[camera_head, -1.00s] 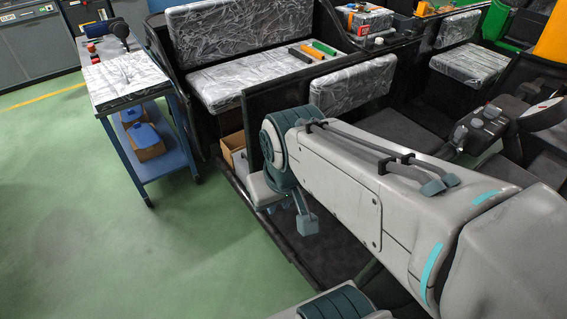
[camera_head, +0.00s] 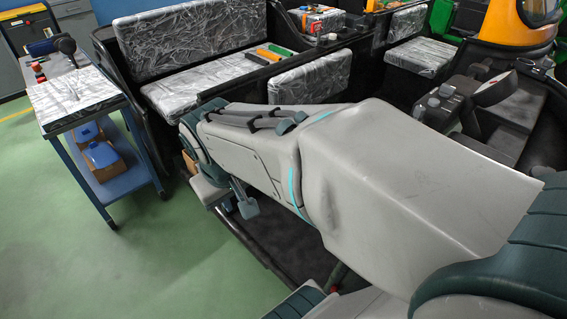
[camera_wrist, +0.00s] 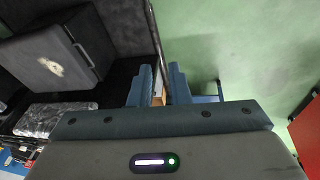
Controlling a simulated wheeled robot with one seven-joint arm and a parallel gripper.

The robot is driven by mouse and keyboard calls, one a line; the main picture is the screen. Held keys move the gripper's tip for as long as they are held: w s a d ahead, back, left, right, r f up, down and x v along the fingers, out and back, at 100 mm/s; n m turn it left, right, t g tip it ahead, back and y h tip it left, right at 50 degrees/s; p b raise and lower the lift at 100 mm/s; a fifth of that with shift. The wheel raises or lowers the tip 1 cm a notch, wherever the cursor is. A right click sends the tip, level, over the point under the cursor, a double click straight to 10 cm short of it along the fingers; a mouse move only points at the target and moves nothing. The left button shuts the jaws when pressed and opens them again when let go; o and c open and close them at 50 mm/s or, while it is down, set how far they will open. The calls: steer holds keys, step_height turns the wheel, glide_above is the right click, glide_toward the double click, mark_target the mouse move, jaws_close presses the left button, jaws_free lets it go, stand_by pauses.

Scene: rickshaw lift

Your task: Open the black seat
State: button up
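In the wrist view, my gripper (camera_wrist: 161,86) points down with its two blue fingers apart. A thin dark edge of the vehicle runs up between them in the picture; I cannot tell whether they touch it. A black box-like block (camera_wrist: 60,52) with a pale mark on its face is at the upper left, apart from the fingers; it may be the black seat. In the head view, my arm crosses the middle and my gripper (camera_head: 247,207) shows only in part, low beside the vehicle's left side. No black seat is clearly recognisable there.
Plastic-wrapped benches (camera_head: 205,85) and a wrapped backrest (camera_head: 310,78) stand behind my arm. A blue trolley (camera_head: 112,190) with a wrapped pad is at the left. A control console (camera_head: 445,105) is at the right. Green floor (camera_head: 60,260) at lower left is clear.

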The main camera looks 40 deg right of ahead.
steer(key=w+d+f+h+b, duration=0.5)
steer(key=w+d+f+b, duration=0.45)
steer(key=f+b, duration=0.35)
steer(key=w+d+f+n+g+h+b, duration=0.1)
steer(key=w+d+f+h+b, duration=0.3)
steer(key=w+d+f+b, duration=0.8)
steer(key=w+d+f+h+b, duration=0.45)
steer(key=d+f+b, duration=0.55)
steer(key=f, duration=0.6)
steer(key=shift+h, duration=0.25)
steer(key=b+x, duration=0.1)
steer(key=x, duration=0.5)
steer(key=b+x, duration=0.2)
steer(key=x, duration=0.5)
steer(key=shift+s+d+r, duration=0.15)
steer(key=shift+s+r, duration=0.05)
steer(key=shift+d, duration=0.1)
steer(key=shift+r, duration=0.1)
jaws_close()
